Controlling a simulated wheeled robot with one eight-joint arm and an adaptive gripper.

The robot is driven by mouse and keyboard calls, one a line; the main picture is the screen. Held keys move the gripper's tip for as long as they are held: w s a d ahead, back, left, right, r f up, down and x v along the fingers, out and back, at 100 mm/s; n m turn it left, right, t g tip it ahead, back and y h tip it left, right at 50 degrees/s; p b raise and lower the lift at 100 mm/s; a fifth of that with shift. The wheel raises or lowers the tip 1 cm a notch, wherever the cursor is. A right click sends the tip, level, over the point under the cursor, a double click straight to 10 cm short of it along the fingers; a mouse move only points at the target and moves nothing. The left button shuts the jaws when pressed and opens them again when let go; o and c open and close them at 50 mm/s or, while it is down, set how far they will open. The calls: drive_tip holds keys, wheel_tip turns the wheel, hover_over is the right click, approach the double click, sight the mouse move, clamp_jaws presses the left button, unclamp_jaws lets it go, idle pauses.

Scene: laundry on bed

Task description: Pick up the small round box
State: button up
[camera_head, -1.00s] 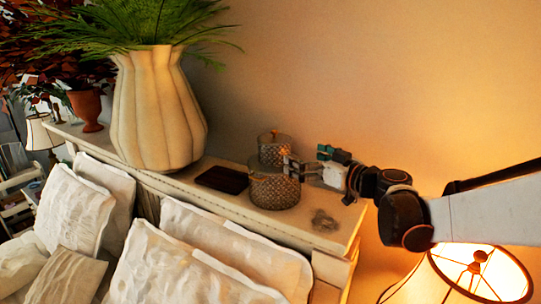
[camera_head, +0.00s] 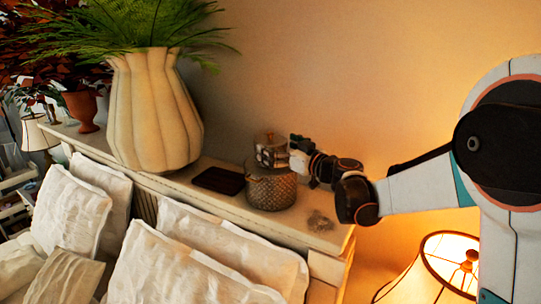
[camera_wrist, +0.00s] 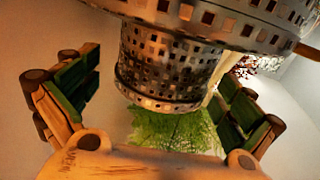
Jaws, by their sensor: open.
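The small round box (camera_head: 269,139) is a patterned grey lidded tin. It stands behind or on top of a larger round box (camera_head: 271,188) in the head view; I cannot tell which. My gripper (camera_head: 264,155) is just above the larger box and hides much of the small one. In the wrist view, my gripper (camera_wrist: 160,85) is open, with its green-padded fingers either side of the small round box (camera_wrist: 150,75). A gap shows on both sides. The larger box (camera_wrist: 215,18) fills the top of that view.
The boxes stand on a pale headboard shelf (camera_head: 225,203). A dark flat case (camera_head: 219,181) and a big ribbed vase (camera_head: 152,110) with a fern are to the left. A lit lamp (camera_head: 440,270) stands below my arm.

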drive_tip(key=x, duration=0.4)
drive_tip(key=shift+a+p, duration=0.3)
drive_tip(key=shift+p, duration=0.05)
drive_tip(key=shift+s+d, duration=0.1)
drive_tip(key=shift+s, duration=0.05)
drive_tip(key=c, duration=0.9)
drive_tip(key=shift+c, duration=0.2)
